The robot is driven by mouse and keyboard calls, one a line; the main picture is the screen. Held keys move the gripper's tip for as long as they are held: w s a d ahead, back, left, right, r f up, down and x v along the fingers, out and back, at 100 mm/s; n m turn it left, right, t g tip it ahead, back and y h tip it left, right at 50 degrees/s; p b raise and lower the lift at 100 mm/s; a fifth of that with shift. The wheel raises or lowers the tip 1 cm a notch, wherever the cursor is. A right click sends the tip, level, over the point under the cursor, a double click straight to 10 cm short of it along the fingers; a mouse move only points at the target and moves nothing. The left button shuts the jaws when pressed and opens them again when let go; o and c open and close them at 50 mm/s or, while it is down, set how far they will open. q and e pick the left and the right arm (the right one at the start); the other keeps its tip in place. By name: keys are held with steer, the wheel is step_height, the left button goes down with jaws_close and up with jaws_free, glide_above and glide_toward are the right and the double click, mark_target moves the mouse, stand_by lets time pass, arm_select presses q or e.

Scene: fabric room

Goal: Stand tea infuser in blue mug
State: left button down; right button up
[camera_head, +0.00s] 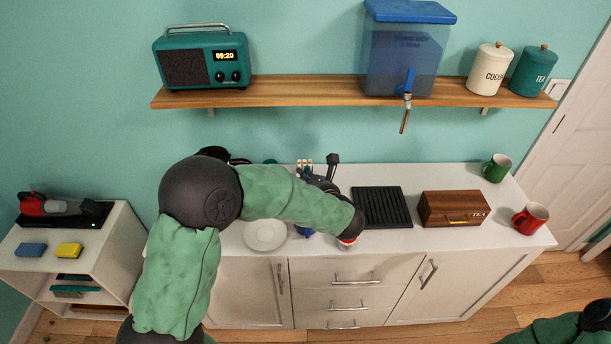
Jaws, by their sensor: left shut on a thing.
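My left arm reaches from the left over the counter, and its dark gripper (319,182) is small and partly covered by my green forearm. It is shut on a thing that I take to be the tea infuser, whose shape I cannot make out. A small blue patch (304,232) shows below the forearm, probably the blue mug; the rest of it is hidden. I cannot tell how far the held thing is from it. My right gripper is out of view; only part of the right arm shows at the bottom right.
A white plate (265,235) lies left of the blue patch. A black ribbed mat (382,207), a wooden tea box (452,208), a green mug (496,168) and a red mug (530,219) stand to the right on the counter. A shelf (310,91) hangs above.

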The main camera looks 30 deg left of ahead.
arm_select(q)
steer(key=shift+f+b, duration=3.05)
steer(key=shift+f, duration=1.05)
steer(key=c, duration=1)
jaws_free()
steer(key=shift+c, duration=0.2)
steer(key=v, duration=1.2)
